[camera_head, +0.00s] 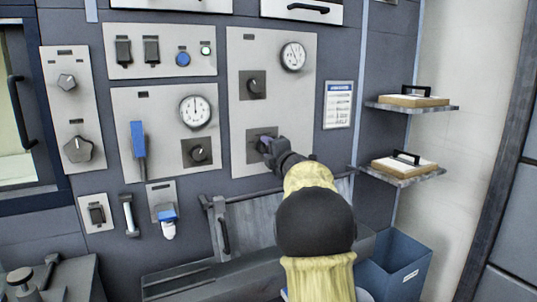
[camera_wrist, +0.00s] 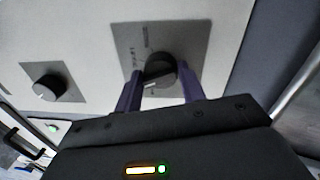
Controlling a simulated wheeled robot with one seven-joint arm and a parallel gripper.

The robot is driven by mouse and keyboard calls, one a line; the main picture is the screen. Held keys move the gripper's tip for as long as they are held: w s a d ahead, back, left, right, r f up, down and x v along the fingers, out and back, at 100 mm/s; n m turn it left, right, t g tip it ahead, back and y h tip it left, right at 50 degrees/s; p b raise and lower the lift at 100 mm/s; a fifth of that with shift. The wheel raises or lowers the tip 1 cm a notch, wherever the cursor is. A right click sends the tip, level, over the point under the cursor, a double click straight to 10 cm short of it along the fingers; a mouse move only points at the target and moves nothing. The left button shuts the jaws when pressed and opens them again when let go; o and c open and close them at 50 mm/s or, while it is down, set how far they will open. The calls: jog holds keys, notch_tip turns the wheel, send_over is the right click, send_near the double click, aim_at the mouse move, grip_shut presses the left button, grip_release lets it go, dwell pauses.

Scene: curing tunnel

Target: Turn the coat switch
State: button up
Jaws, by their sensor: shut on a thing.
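The switch under my gripper is a black round knob (camera_wrist: 160,74) on a square grey plate (camera_wrist: 125,42), on a light panel. The plate's lettering is too blurred to read, so I cannot tell whether this is the coat switch. My gripper (camera_wrist: 161,92) has its two purple fingers on either side of the knob, shut on it. In the head view my gripper (camera_head: 268,146) reaches the lower plate (camera_head: 253,156) of the tall right panel and hides most of the knob. A white mark shows on the knob's face in the wrist view.
Above it on the same panel are another black knob (camera_head: 254,85) and a round gauge (camera_head: 293,56). To the left are a second gauge (camera_head: 195,111), a knob (camera_head: 199,153) and a blue-handled lever (camera_head: 138,140). Shelves (camera_head: 412,106) and a blue bin (camera_head: 407,262) stand at the right.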

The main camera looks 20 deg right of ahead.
jog(key=shift+f, duration=0.3)
jog(key=o, duration=0.9)
jog(key=shift+o, duration=0.2)
jog(key=shift+r, duration=0.1)
jog(key=s+f+b, duration=0.1)
jog(key=s, duration=1.6)
jog(key=shift+s+d, duration=0.15)
jog(key=shift+d, duration=0.15)
